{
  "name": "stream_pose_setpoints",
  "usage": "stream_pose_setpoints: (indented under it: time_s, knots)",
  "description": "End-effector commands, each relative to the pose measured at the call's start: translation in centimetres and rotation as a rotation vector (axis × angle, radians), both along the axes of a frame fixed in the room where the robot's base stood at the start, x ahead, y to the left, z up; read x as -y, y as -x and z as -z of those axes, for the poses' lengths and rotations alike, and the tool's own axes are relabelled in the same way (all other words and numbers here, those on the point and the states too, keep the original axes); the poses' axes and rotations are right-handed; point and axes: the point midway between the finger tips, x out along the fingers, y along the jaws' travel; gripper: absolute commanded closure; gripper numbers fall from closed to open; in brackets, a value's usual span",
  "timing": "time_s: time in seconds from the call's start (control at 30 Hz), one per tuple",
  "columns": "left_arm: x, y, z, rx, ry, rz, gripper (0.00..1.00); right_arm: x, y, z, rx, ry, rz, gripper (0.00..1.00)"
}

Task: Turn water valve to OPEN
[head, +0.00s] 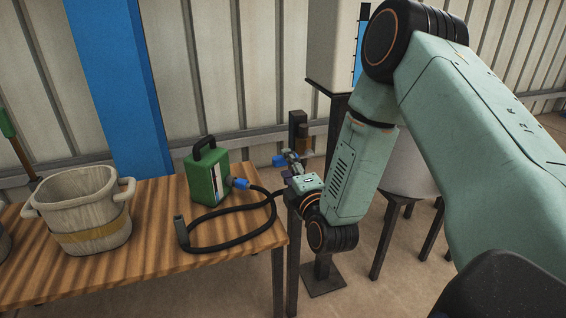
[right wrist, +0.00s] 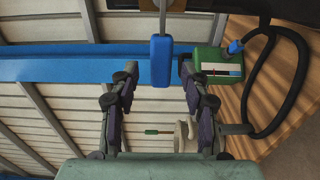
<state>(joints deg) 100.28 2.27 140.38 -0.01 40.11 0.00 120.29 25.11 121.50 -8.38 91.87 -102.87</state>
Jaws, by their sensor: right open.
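The water valve's blue lever (head: 278,160) shows at the far end of my right gripper in the head view. In the right wrist view the blue lever (right wrist: 161,62) hangs on a thin metal stem, in line with the gap between the fingers. My right gripper (head: 291,162) is open, and its two fingers also show spread in the right wrist view (right wrist: 160,82). The lever lies just ahead of the fingertips and appears apart from them. The valve's body is largely hidden by my gripper in the head view, and no OPEN marking is readable. My left gripper is not in view.
A wooden table (head: 150,275) at left holds a wooden bucket (head: 88,225), a green canister (head: 206,178) and a black hose (head: 225,243). A white tank (head: 332,45) stands on a dark stand behind my right arm. A blue post (head: 118,80) stands against the wall.

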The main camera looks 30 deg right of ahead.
Motion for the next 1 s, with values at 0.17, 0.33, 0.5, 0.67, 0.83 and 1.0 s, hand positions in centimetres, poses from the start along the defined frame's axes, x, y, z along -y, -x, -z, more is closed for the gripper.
stream_pose_setpoints:
  time_s: [0.17, 0.33, 0.5, 0.67, 0.83, 1.0]
  knots:
    - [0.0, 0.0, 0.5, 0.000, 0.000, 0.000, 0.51, 0.4, -2.3, 0.1, 0.001, 0.000, -0.001, 0.54]
    - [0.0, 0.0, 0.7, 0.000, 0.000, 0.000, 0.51, 0.6, -3.3, 0.0, -0.001, -0.001, 0.001, 0.54]
    - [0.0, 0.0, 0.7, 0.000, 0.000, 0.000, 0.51, 0.5, -3.4, 0.0, -0.001, -0.002, 0.001, 0.54]
    - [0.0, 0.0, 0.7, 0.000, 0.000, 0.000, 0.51, 0.5, -3.4, 0.0, -0.001, -0.002, 0.001, 0.58]
    - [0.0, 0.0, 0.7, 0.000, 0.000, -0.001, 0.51, 0.5, -3.3, 0.0, -0.001, -0.002, 0.001, 0.72]
    - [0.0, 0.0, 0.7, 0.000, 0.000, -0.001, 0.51, 0.5, -3.3, 0.0, -0.001, -0.002, 0.000, 0.87]
